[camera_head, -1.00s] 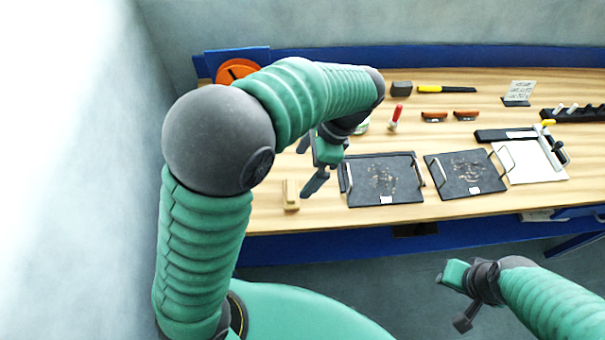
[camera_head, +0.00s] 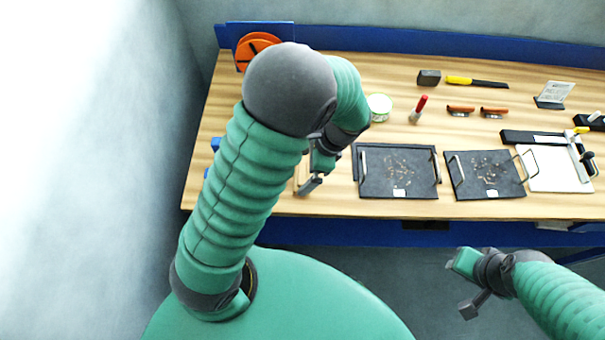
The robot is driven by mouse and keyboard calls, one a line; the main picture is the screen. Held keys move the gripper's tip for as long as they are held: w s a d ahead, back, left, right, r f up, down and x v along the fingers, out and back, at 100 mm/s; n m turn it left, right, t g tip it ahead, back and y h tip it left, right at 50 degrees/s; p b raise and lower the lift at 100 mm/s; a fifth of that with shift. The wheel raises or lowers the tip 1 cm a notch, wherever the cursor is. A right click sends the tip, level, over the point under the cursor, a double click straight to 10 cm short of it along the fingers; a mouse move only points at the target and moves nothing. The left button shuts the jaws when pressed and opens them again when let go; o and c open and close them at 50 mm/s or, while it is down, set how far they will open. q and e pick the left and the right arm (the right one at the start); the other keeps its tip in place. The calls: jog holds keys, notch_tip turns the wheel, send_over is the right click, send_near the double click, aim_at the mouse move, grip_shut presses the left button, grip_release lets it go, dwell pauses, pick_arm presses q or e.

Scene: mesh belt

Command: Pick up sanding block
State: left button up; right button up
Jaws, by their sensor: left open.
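A small tan block, which looks like the sanding block (camera_head: 298,180), is near the front left edge of the wooden bench. It is mostly hidden by my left gripper (camera_head: 311,178), which points down over it from above. The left gripper is open, with its fingers around or just beside the block; I cannot tell whether they touch it. My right gripper (camera_head: 464,286) is open and empty, in front of the bench at the lower right.
Two dark trays (camera_head: 368,188) with wire handles lie right of the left gripper. Behind them are a round tin (camera_head: 379,107), a red-topped marker (camera_head: 418,109), two brown-red pieces (camera_head: 460,110), a dark block (camera_head: 429,78) and a yellow-handled tool (camera_head: 476,82). A wall stands left.

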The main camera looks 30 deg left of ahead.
pick_arm(q)
jog(key=shift+s+x, duration=0.2)
jog(key=shift+x, duration=1)
jog(key=shift+d+f, duration=0.1)
jog(key=shift+w, duration=0.15)
jog(key=shift+c, duration=0.6)
jog(key=c, duration=1.2)
jog(key=shift+r, duration=0.6)
notch_tip(320, 180, up, 2)
jog(key=shift+r, duration=0.1)
jog(key=s+d+r+b, duration=0.1)
jog(key=s+d+b, duration=0.1)
jog(key=s+d, duration=0.7)
jog(key=d, duration=0.4)
jog(key=shift+s+r, duration=0.3)
jog(key=shift+r, duration=0.05)
